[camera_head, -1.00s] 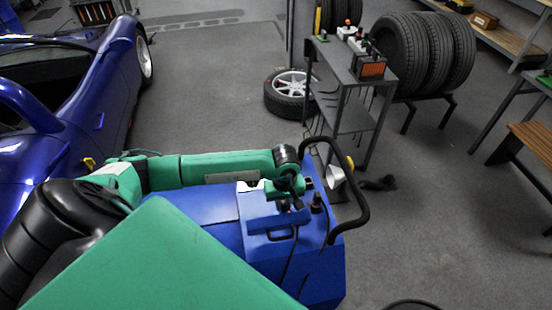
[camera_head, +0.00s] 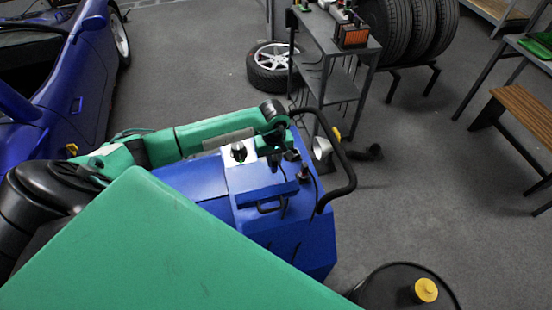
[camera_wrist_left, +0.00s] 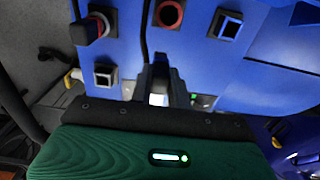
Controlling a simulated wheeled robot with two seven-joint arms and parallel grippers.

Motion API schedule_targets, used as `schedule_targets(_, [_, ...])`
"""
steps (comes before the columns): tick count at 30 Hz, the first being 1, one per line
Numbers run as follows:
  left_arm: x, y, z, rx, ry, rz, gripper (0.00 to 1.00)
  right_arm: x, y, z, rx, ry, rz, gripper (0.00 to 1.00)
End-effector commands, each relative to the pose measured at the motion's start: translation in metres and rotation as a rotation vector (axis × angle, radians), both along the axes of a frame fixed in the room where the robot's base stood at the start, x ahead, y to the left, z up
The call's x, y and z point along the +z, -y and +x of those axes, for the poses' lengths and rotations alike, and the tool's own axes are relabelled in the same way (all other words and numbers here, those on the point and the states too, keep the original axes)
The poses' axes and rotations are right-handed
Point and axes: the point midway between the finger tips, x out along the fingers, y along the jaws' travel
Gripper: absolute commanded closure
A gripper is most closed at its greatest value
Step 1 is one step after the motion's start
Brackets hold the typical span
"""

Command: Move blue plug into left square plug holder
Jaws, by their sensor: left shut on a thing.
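My left gripper (camera_head: 280,152) is low over the top of the blue dynamometer cabinet (camera_head: 185,182). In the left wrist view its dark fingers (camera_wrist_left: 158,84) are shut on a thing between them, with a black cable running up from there. The wrist view shows an empty square holder (camera_wrist_left: 104,75) left of the fingers and another square holder (camera_wrist_left: 228,25) at upper right, both apart from the gripper. A round holder with a reddish rim (camera_wrist_left: 168,14) is between them. My right gripper is not seen.
A dark plug with red (camera_wrist_left: 98,25) stands at upper left in the wrist view. A black handle bar (camera_head: 338,168) curves around the cabinet's right end. A grey cart (camera_head: 335,60) stands behind, and a black drum (camera_head: 375,290) at lower right. Open floor lies right.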

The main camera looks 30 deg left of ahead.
Motion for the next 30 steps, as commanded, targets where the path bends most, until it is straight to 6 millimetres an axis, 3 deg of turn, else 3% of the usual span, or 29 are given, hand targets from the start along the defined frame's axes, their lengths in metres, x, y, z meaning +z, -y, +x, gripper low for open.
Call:
schedule_targets(27, [-0.001, -0.055, 0.049, 0.001, 0.000, 0.000, 1.00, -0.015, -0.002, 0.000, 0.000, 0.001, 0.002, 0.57])
schedule_targets(30, [-0.003, -0.050, 0.056, -0.001, 0.001, -0.001, 1.00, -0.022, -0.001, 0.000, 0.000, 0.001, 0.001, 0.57])
